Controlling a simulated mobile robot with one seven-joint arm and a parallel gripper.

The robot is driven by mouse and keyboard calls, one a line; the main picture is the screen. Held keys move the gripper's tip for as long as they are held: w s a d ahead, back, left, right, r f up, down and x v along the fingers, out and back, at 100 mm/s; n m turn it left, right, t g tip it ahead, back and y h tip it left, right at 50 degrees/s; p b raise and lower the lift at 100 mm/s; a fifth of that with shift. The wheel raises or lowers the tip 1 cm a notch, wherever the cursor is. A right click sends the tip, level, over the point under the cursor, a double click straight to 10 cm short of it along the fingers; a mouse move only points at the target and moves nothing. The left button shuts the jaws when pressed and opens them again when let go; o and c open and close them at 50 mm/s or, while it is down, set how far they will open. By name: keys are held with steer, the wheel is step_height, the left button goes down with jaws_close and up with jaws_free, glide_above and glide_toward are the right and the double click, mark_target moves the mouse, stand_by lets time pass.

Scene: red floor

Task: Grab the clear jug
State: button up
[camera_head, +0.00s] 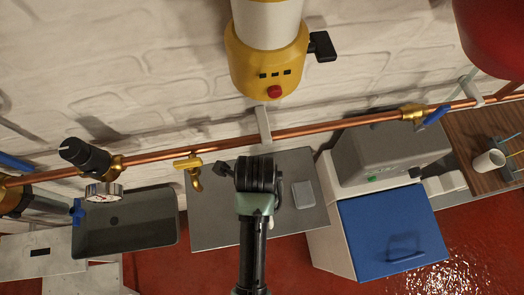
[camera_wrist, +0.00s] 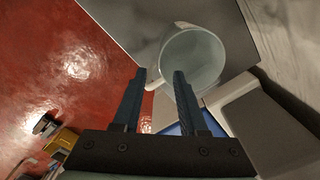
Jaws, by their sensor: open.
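The clear jug (camera_wrist: 193,58) is a pale, see-through vessel in the wrist view, seen partly into its round mouth. It stands on a grey tabletop (camera_wrist: 135,25). My gripper (camera_wrist: 158,76) is open, with its two dark fingertips just short of the jug and close to its lower left side. A pale part of the jug, probably its handle, shows between the fingertips. In the head view a pale grey, see-through shape (camera_head: 303,194), likely the jug, is on the grey table (camera_head: 220,220), just right of my gripper (camera_head: 281,194).
A grey box-shaped unit (camera_head: 385,152) and a blue-doored cabinet (camera_head: 393,230) stand right of the table. A copper pipe (camera_head: 320,128) with a yellow tap (camera_head: 190,165) runs along the wall behind. A dark sink (camera_head: 125,225) is at the left.

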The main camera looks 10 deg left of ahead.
steer(key=f, duration=0.3)
steer(key=shift+w+a, duration=0.1)
steer(key=shift+a, duration=0.1)
steer(key=shift+d+f, duration=0.15)
steer(key=shift+f, duration=0.65)
step_height(320, 180, down, 4)
steer(key=shift+f, duration=0.15)
jaws_close()
stand_by(0.6)
